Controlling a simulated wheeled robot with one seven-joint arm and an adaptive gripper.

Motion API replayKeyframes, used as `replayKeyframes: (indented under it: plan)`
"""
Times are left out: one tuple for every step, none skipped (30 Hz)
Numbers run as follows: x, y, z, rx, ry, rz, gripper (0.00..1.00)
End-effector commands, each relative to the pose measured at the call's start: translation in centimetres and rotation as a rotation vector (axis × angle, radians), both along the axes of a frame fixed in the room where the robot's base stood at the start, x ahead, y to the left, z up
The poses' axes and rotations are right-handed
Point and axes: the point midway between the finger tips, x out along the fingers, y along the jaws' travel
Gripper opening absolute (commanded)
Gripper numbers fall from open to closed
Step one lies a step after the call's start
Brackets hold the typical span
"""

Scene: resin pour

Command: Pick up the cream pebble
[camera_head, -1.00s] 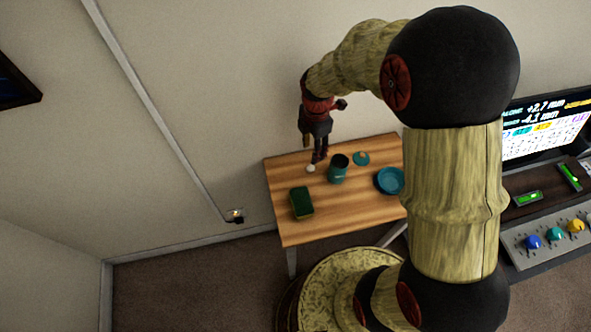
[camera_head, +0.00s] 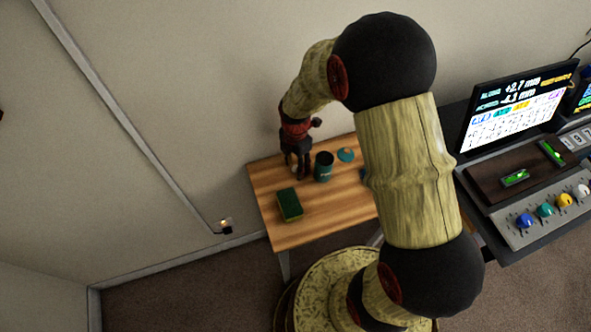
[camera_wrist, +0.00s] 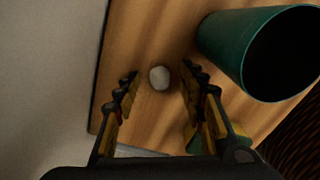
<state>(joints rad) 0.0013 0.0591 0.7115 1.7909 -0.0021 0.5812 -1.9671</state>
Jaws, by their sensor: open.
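The cream pebble (camera_wrist: 160,77) is small, pale and rounded, lying on the wooden table (camera_wrist: 143,35) in the wrist view. My gripper (camera_head: 299,175) points down at the table's back left part in the head view. Its two fingers are apart, one on each side of the pebble in the wrist view, with a gap on both sides. The gripper (camera_wrist: 157,84) is empty. In the head view the fingers mostly hide the pebble. Whether the fingertips are level with it is hard to tell.
A teal cup (camera_head: 323,170) stands close right of my gripper; it looms large in the wrist view (camera_wrist: 222,48). A green sponge (camera_head: 289,204) lies nearer the front. A teal lid (camera_head: 346,155) lies behind the cup. A blue dish (camera_head: 363,176) is mostly hidden by my arm.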

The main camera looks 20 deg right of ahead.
Motion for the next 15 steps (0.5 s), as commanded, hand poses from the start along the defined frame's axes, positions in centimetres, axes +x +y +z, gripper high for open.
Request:
replayKeyframes:
  plan:
    - [0.05,0.00,0.13,-0.001,-0.001,0.000,0.41]
    - [0.05,0.00,0.15,-0.001,-0.001,0.000,0.41]
    - [0.05,0.01,0.16,-0.001,-0.001,0.000,0.41]
    - [0.06,0.01,0.17,-0.001,-0.001,0.000,0.40]
    - [0.05,0.01,0.17,-0.001,-0.001,0.000,0.38]
    - [0.05,0.01,0.17,-0.001,-0.001,0.000,0.36]
    - [0.05,0.01,0.17,-0.001,-0.001,0.000,0.34]
    - [0.05,0.01,0.17,-0.001,-0.001,0.000,0.33]
    - [0.05,0.01,0.17,-0.001,-0.001,0.000,0.30]
    - [0.05,0.01,0.17,-0.001,-0.001,0.000,0.28]
    - [0.05,0.01,0.17,-0.001,-0.001,0.000,0.27]
    - [0.05,0.01,0.17,-0.001,-0.001,0.000,0.25]
    - [0.05,0.01,0.17,-0.001,-0.001,0.000,0.23]
    - [0.06,0.01,0.18,-0.001,-0.001,0.000,0.21]
    - [0.05,0.01,0.17,-0.001,-0.001,0.000,0.19]
